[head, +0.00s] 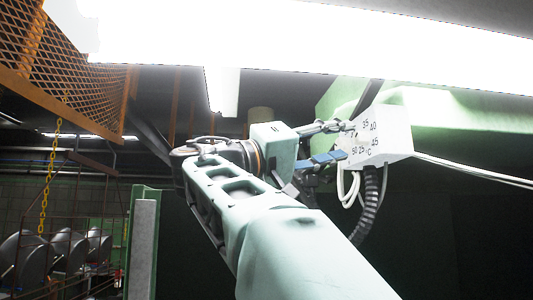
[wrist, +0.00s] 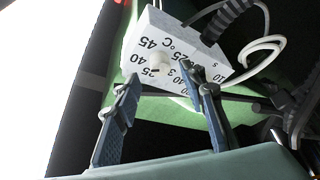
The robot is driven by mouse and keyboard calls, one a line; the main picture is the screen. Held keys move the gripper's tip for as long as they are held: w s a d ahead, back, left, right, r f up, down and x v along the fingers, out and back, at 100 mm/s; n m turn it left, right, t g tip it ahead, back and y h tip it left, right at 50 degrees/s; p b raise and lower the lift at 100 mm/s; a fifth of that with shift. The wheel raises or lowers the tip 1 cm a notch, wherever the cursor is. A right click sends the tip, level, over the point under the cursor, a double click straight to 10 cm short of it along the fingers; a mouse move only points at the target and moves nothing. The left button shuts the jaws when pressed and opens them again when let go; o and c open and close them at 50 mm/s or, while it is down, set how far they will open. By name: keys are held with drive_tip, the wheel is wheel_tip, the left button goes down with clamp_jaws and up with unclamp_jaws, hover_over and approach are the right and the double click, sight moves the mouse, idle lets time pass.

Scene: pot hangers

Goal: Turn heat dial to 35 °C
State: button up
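The heat dial is on a white control box (head: 390,138) at the right in the head view. In the wrist view, the box (wrist: 148,42) is tilted, with black temperature numbers, including 40 and 45, and a °C mark. A pale round knob (wrist: 159,63) shows among the numbers. My gripper (wrist: 160,80) is open, with one blue-grey finger on each side just below the knob in the picture. I cannot tell whether either finger touches it. In the head view, my gripper (head: 347,141) is close to the box's numbered face, and the knob is not clearly visible.
White cables (head: 475,173) and a black corrugated hose (head: 368,205) run from the box. A green beam (head: 460,120) is behind it. A bright white lamp (head: 300,40) crosses above my arm. An orange mesh frame (head: 60,60) hangs at upper left.

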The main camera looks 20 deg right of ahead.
sight(356, 138)
drive_tip(key=shift+p+x, duration=0.45)
drive_tip(key=shift+x, duration=1.45)
drive_tip(key=shift+f, duration=0.1)
clamp_jaws()
drive_tip(key=shift+n, duration=0.4)
drive_tip(key=n, duration=0.2)
drive_tip(key=n+t+y, duration=0.1)
drive_tip(key=n, duration=0.1)
drive_tip(key=n+y, duration=0.1)
drive_tip(key=n, duration=0.1)
drive_tip(key=shift+r, duration=0.25)
drive_tip(key=n+y, duration=0.2)
drive_tip(key=n, duration=0.3)
drive_tip(key=shift+r, duration=0.1)
drive_tip(key=shift+n+y, duration=0.3)
